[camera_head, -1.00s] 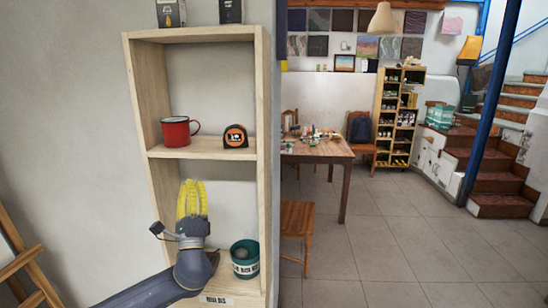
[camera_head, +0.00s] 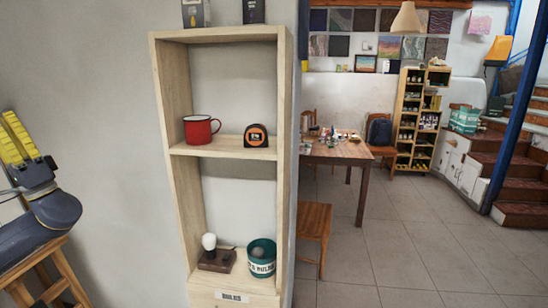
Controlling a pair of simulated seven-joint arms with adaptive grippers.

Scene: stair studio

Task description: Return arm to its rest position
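My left gripper (camera_head: 16,138) has yellow fingers and is at the far left of the head view, clear of the wooden shelf (camera_head: 163,110) and partly cut off by the picture edge. The fingers lie close together in this view, so its opening is hard to judge; nothing shows between them. My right gripper is not in view. On the lower shelf stand a light bulb on a brown base (camera_head: 216,255) and a green can (camera_head: 262,260) with a round grey thing inside.
A red mug (camera_head: 199,129) and a tape measure (camera_head: 256,135) sit on the middle shelf. Two boxes stand on top. A wooden easel-like frame (camera_head: 65,272) is behind my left arm. A table (camera_head: 337,152), chairs and stairs lie beyond on open floor.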

